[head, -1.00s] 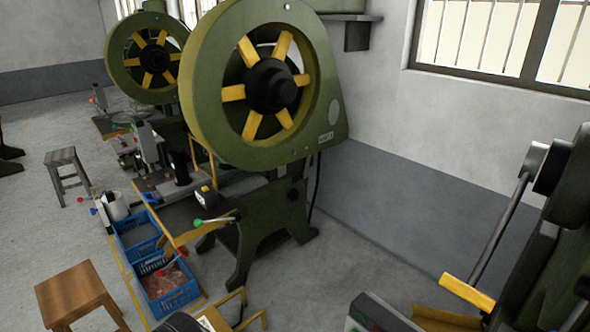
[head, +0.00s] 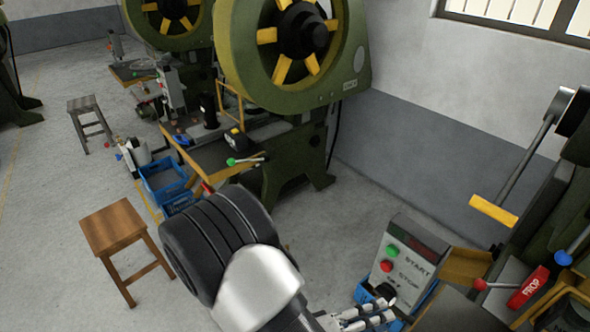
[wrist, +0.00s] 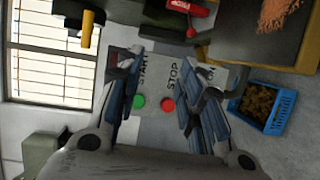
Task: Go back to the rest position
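My gripper (head: 365,318) shows at the bottom edge of the head view, right of centre, close to a grey control box (head: 408,262) marked START and STOP. In the wrist view my gripper (wrist: 165,75) has its two fingers spread wide with nothing between them. Beyond the gap the control box (wrist: 152,78) shows its green and red buttons. I cannot tell whether a finger touches the box. My arm's black and white links fill the lower middle of the head view.
Copper-coloured coils (wrist: 285,12) lie on a table in the wrist view, beside a blue crate (wrist: 284,104) of brownish pieces. A wooden stool (head: 112,228), a green press (head: 358,80) and blue crates (head: 160,178) stand around.

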